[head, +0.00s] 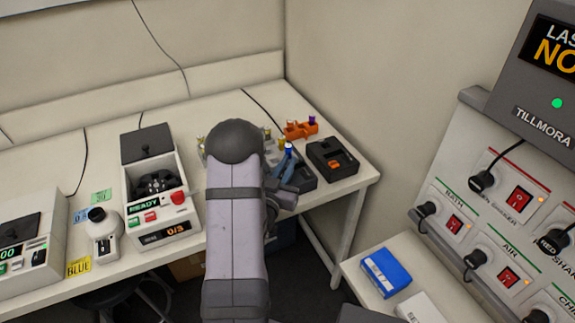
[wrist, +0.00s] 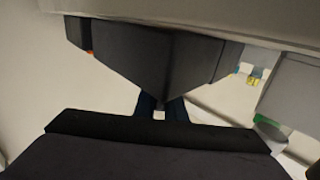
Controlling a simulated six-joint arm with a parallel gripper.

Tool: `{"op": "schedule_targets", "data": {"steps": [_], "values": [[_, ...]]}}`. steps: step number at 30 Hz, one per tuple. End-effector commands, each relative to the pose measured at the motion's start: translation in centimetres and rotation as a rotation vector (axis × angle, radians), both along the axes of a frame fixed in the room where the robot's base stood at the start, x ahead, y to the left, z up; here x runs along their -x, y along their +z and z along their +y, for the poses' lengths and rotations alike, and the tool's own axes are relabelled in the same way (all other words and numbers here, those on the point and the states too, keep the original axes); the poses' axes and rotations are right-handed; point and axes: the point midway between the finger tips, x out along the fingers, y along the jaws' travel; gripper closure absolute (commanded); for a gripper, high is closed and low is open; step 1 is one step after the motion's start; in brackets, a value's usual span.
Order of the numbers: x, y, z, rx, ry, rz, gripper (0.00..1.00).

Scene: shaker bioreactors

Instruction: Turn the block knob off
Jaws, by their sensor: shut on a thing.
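A dark block unit (head: 306,181) sits on the back bench, partly hidden behind my arm and gripper. A blue-capped tube (head: 288,148) stands upright by it. My gripper (head: 287,180) is at the near side of the block unit, with its fingers close together. In the wrist view the fingertips (wrist: 161,108) reach up to a dark body (wrist: 150,60), which fills the upper middle. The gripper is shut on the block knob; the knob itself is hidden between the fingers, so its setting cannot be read.
A black box with an orange panel (head: 332,158) stands close on the right. An orange rack (head: 300,130) is behind. A READY device (head: 160,190) is left of my arm. The switch panel (head: 500,215) and a blue box (head: 385,272) are at the right.

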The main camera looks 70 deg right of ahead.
Motion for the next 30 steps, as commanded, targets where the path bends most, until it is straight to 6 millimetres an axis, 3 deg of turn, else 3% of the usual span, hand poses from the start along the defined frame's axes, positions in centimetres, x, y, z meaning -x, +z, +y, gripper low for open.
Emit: {"op": "schedule_targets", "data": {"steps": [8, 30], "values": [[-0.2, -0.1, 0.0, 0.003, 0.104, 0.000, 1.00], [-2.1, 0.0, 0.7, 0.003, 0.652, 0.002, 1.00]]}}
